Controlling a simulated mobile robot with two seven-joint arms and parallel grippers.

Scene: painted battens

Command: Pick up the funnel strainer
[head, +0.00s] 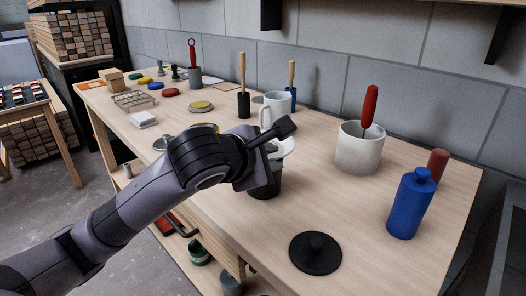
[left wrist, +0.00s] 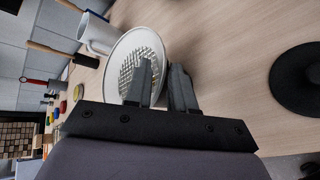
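The funnel strainer (left wrist: 141,57) is a white round piece with a wide pale rim and a metal mesh in its middle. In the head view the strainer (head: 287,146) is mostly hidden behind my left gripper (head: 272,137) and sits above a black cup (head: 266,187). In the left wrist view my left gripper (left wrist: 162,83) has its two fingers a little apart. One finger overlaps the strainer and the other is just beyond its rim. The rim runs between them, with a gap visible. My right gripper is not in view.
A white mug (head: 276,106) stands close behind the strainer. A black lid (head: 315,253) lies near the front edge. A white pot (head: 359,148) with a red-handled tool and a blue bottle (head: 410,203) stand to the right. Bare bench lies between the lid and the pot.

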